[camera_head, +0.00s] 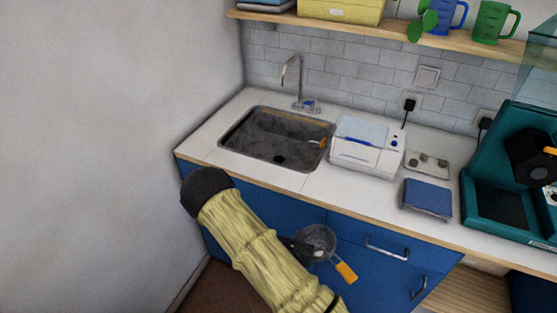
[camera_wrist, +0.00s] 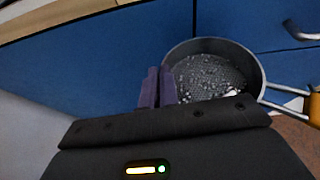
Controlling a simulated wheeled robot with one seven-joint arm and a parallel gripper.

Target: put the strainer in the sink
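The strainer (camera_head: 321,238) is a round grey bowl with an orange-ended handle. It is in the air in front of the blue cabinet doors, below the counter edge. My gripper (camera_head: 298,246) is at its left side. In the wrist view, my gripper's fingers (camera_wrist: 157,87) are close together at the rim of the strainer (camera_wrist: 212,73), and they appear to pinch it. The strainer's handle points right there, and my gripper body hides its near edge. The sink (camera_head: 240,145) is a dark basin in the counter, up and left of the strainer, beneath a metal tap (camera_head: 299,82).
A small orange-ended item (camera_head: 321,143) lies at the sink's right side. A white printer-like box (camera_head: 366,157), a blue scale-like item (camera_head: 427,198) and a teal machine (camera_head: 490,205) stand to the right. The counter edge and cabinet handles (camera_head: 386,248) are near the strainer. A wall is left.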

